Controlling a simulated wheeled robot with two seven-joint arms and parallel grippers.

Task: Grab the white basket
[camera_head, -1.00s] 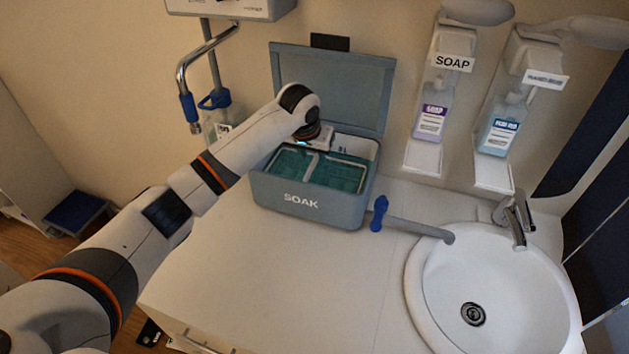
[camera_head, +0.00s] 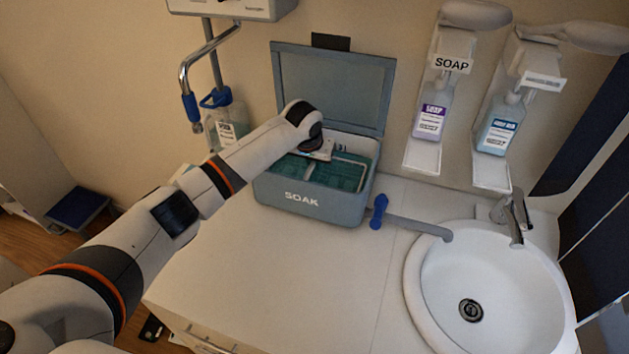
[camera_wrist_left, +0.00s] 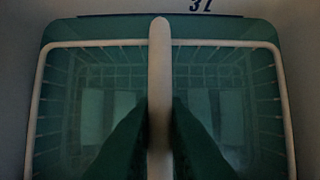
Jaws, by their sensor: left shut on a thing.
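The white basket (camera_wrist_left: 37,110) is a wire basket with a rounded rim and a central handle bar (camera_wrist_left: 160,60). It sits in green liquid inside the grey SOAK box (camera_head: 300,199). In the head view the basket's rim (camera_head: 350,161) shows partly beside my gripper. My left gripper (camera_head: 318,152) reaches into the open box from above. In the left wrist view its dark fingers (camera_wrist_left: 160,120) lie on both sides of the handle bar, shut on it. The fingertips are dim against the liquid. My right gripper is in neither view.
The box's lid (camera_head: 335,88) stands open behind. Soap (camera_head: 430,120) and a second bottle (camera_head: 497,128) hang on the wall. The counter (camera_head: 270,270) in front is clear.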

